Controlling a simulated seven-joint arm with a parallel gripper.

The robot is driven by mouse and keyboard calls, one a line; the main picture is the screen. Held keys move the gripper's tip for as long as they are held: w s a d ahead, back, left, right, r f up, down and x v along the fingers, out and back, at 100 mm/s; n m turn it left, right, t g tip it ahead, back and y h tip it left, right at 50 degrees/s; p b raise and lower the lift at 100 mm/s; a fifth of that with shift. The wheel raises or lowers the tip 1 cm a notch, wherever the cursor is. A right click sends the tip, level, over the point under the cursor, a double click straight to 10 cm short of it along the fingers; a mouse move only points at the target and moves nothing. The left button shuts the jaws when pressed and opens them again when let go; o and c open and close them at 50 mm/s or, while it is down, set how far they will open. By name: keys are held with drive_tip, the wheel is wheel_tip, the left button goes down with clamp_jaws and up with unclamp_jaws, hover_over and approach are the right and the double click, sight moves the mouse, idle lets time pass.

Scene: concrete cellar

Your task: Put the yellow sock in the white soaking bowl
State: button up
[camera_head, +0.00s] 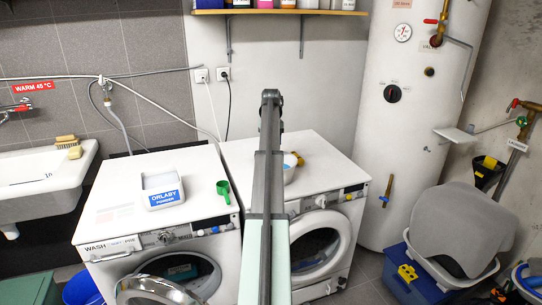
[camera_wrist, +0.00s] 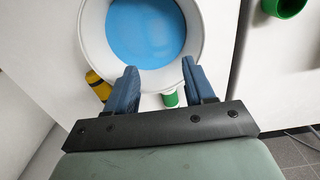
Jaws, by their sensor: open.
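The white soaking bowl (camera_wrist: 196,28), with a blue inside, is at the top of the wrist view. In the head view a small part of the bowl (camera_head: 289,174) shows on the right washing machine, mostly hidden by my arm. The yellow sock (camera_wrist: 97,84) looks like a small roll with a dark band, outside the bowl by its rim. It also shows in the head view (camera_head: 299,158), partly hidden. My gripper (camera_wrist: 160,68) is open and empty; its fingertips appear over the near bowl rim, with the sock left of the left finger.
A white and green roll (camera_wrist: 170,99) lies by the bowl, between my fingers in the picture. A green scoop (camera_head: 223,187) and a powder box (camera_head: 161,190) stand on the left washing machine (camera_head: 120,185). A shelf (camera_head: 280,12) with containers hangs above; a boiler (camera_head: 405,130) stands right.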

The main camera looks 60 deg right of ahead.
drive_tip(key=shift+r, duration=0.85)
